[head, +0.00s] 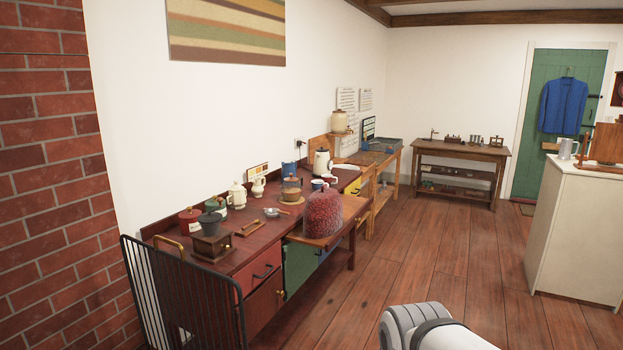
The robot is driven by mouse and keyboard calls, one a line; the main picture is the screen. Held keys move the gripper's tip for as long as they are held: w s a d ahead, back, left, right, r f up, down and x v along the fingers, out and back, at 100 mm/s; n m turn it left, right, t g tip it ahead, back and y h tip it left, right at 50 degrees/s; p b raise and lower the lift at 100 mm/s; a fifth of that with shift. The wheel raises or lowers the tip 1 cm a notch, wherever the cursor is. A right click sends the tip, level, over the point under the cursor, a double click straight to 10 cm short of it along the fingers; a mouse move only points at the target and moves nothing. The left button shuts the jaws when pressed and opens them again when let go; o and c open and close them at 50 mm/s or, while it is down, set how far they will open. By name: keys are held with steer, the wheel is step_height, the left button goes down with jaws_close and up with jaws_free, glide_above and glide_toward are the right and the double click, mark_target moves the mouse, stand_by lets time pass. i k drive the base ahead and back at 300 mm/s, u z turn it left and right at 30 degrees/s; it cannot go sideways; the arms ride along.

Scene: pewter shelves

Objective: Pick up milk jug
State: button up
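I cannot tell for sure which vessel is the milk jug. A small cream jug (258,187) stands upright at the back of the long red-brown counter, near the wall. A taller cream lidded pot (237,196) stands just left of it. A grey metal jug (567,149) stands on the white cabinet at the right. A rounded grey and white part of my arm shows at the bottom edge, right of centre, over the floor and well apart from the counter. My gripper's fingers are not in view.
The counter (262,237) also holds a coffee grinder (212,246), canisters, a kettle (322,161) and a red speckled cosy (324,213) at its front edge. A black wire rack (185,300) stands at its near end. A dark side table (459,152) is farther back. Wooden floor (440,235) is clear between.

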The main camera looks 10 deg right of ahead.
mark_target(257, 189)
steer(key=z, duration=0.2)
steer(key=i, duration=1.85)
steer(key=u, duration=0.05)
